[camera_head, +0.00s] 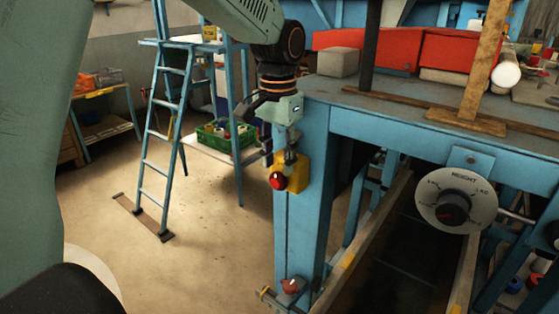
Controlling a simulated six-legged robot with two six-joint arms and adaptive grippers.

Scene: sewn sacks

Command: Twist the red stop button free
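The red stop button (277,181) sits on the front of a yellow box (297,172), which is fixed to a blue upright post of the machine. My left gripper (279,157) hangs just above the button and the box, pointing down. Its fingers are small and dark here. I cannot tell whether they are open or shut, or whether they touch the box. The button's face is in plain view and nothing covers it. My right gripper is not in view.
A blue ladder (160,130) and a green crate (226,137) stand behind to the left. The floor (205,240) left of the post is clear.

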